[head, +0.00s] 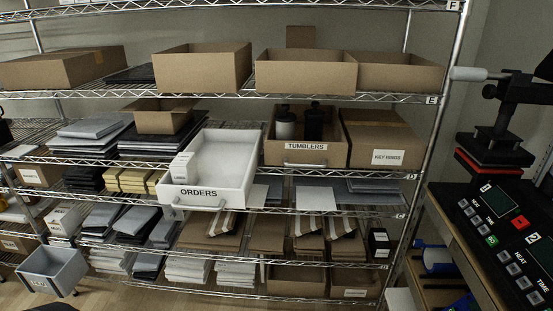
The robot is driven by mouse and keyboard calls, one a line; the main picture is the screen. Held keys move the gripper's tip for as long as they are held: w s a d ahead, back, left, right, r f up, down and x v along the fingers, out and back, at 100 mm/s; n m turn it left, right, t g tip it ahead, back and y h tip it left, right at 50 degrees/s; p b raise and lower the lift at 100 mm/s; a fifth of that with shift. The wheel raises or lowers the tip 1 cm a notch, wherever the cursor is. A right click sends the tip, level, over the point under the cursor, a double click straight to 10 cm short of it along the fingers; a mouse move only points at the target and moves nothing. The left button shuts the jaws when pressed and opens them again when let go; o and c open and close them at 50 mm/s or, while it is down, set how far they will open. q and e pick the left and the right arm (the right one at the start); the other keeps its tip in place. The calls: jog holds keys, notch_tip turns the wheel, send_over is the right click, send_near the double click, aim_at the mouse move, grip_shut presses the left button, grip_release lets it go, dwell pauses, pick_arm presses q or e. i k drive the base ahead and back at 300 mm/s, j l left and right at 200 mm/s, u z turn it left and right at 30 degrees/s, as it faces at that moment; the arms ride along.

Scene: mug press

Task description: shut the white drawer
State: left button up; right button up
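The white drawer (237,197), labelled ORDERS, sits on the middle shelf of the wire rack. It is pulled out toward me, and its front panel hangs past the shelf edge. A pale handle runs along the bottom of its front. A small white labelled box (182,166) is inside at its left; the rest of its floor looks bare. Neither of my grippers shows in the head view.
Right of the drawer is a cardboard bin labelled TUMBLERS (328,153) holding two dark-topped tumblers. A grey bin (53,270) juts out at lower left. A mug press with a control panel (510,240) stands at the right. The space before the drawer looks clear.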

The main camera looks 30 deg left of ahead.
aim_at(227, 160)
jog(key=k+j+u, duration=0.1)
jog(key=u, duration=1.25)
jog(key=k+j, duration=0.05)
jog(key=j, duration=0.05)
